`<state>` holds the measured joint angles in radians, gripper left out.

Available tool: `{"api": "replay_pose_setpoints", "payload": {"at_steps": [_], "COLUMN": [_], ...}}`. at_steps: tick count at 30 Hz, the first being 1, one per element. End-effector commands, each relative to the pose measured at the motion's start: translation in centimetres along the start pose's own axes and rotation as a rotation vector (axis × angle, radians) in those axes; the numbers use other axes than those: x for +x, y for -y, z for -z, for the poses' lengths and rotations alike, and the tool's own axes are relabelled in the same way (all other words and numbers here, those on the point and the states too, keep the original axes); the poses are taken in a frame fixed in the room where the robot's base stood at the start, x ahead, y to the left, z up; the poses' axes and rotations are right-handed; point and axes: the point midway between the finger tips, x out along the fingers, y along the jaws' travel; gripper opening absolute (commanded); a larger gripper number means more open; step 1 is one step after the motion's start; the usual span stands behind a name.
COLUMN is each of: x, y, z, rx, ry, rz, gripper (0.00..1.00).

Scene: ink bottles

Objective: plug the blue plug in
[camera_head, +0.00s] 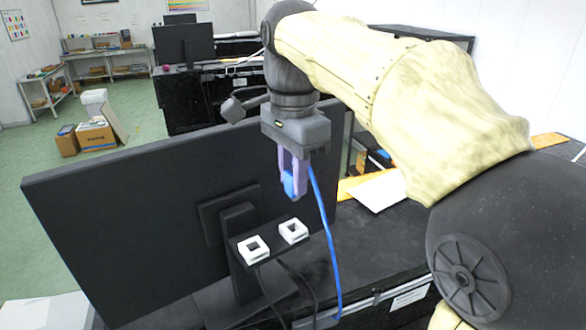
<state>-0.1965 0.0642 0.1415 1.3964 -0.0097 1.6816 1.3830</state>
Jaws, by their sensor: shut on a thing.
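My gripper (293,194) points down and is shut on the blue plug (288,184), partly hidden between the pale purple fingers. A blue cable (326,230) hangs in an arc on the right of the gripper down to the desk. Two white square sockets with openings in their tops, a left one (246,256) and a right one (292,240), sit on a dark plate. The plug is in the air, apart from both sockets, and shows just above the right one in the picture. I cannot tell its exact depth relative to them.
A large black monitor (130,215) stands left of and behind the sockets, close to my gripper. Dark cables (285,285) run below the sockets. A white sheet (378,191) lies at the right. Boxes (95,135) and another desk with a monitor (184,43) are farther back.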

Motion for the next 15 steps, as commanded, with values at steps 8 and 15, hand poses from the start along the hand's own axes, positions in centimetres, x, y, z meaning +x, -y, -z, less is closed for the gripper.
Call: {"api": "replay_pose_setpoints", "payload": {"at_steps": [8,15], "x": [0.5,2.3], "y": [0.0,0.0], "z": [0.0,0.0], "rx": [0.000,0.000], "ry": [0.000,0.000], "rz": [0.000,0.000], "gripper": [0.05,0.05]}}
